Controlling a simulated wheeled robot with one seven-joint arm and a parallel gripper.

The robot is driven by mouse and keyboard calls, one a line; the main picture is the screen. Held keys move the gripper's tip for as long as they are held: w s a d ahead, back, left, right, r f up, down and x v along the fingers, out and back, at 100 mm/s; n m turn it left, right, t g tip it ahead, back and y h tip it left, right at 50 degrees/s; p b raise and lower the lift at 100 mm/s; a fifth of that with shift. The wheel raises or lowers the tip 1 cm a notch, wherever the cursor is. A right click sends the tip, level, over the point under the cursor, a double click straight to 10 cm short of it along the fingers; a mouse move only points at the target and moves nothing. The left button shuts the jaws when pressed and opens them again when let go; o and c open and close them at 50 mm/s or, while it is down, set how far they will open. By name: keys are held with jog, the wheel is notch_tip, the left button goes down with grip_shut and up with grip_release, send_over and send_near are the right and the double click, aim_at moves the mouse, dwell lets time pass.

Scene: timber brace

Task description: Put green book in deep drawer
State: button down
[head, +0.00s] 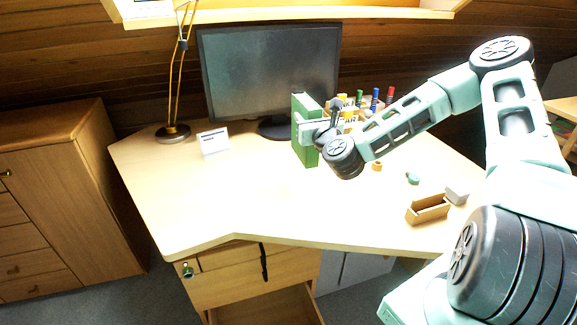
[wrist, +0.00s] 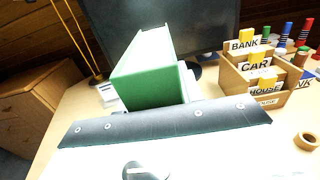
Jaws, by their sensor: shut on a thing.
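The green book (head: 304,150) stands upright at the back of the desk, in front of the monitor. My gripper (head: 318,128) is at the book and shut on it. In the wrist view the book (wrist: 150,90) shows its green cover and pale page edges beyond the dark gripper bar (wrist: 165,122). I cannot tell whether the book's lower edge touches the desk. The deep drawer (head: 268,308) is low under the desk's front and pulled open; its visible inside looks empty.
A monitor (head: 268,75), a lamp (head: 173,130) and a white card (head: 213,141) stand at the back. A wooden organiser (wrist: 245,82) with labelled cards and markers is right of the book. A small wooden box (head: 428,209) lies at the front right. The desk's left middle is clear.

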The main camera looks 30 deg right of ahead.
aim_at(307, 149)
notch_tip(307, 149, down, 10)
jog(key=shift+r, duration=0.2)
jog(key=shift+f, duration=0.15)
jog(key=c, duration=0.9)
grip_release()
